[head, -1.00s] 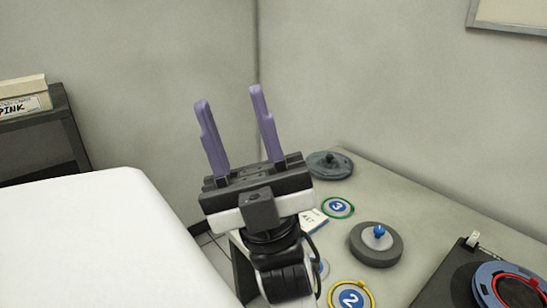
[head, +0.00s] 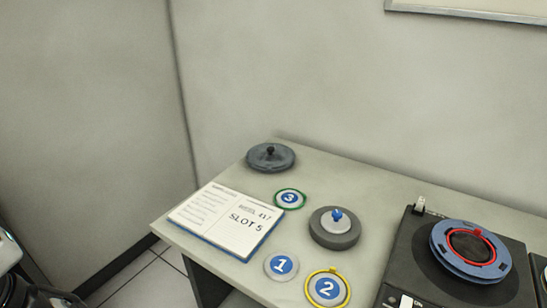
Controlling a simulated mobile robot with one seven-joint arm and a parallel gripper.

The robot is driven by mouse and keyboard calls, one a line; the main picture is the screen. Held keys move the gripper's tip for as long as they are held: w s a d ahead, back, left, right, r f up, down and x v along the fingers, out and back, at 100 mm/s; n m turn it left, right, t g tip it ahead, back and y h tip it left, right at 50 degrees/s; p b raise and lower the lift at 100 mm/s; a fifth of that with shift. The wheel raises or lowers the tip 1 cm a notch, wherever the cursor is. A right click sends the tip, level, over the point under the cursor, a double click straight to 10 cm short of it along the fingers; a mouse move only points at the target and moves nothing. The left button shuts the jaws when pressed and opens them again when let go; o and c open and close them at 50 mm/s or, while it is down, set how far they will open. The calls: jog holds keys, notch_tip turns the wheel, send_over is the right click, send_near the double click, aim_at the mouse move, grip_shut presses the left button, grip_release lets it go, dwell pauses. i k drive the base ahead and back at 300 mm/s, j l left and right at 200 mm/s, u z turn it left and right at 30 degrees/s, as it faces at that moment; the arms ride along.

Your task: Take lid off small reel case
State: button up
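A round dark grey case (head: 334,236) sits flat on the table in the head view. A lighter disc with a blue knob (head: 337,215) is on its top; I cannot tell whether this disc is its lid. A wider dark grey round lid-like piece (head: 271,157) with a black knob lies at the table's back left corner. I cannot tell what, if anything, is under it. My gripper's fingers are out of view; only part of my arm shows at the lower left edge.
An open book reading "SLOT 5" (head: 228,218) lies at the table's left edge. Number discs 3 (head: 290,198), 1 (head: 281,265) and 2 (head: 327,288) lie around the case. A black machine (head: 407,262) bears a blue reel (head: 462,263) at right.

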aim_at(267, 157)
jog(key=i+j, duration=0.2)
jog(key=i+j+z, duration=0.1)
jog(key=j, duration=0.35)
jog(key=i+j, duration=0.25)
jog(key=i+j+z, duration=0.1)
jog(key=j, duration=0.3)
jog(key=i+j, duration=0.2)
jog(key=j, duration=0.15)
jog(key=i+j+z, duration=0.1)
jog(key=i+j, duration=0.3)
jog(key=i+l, duration=0.2)
jog(key=l, duration=0.1)
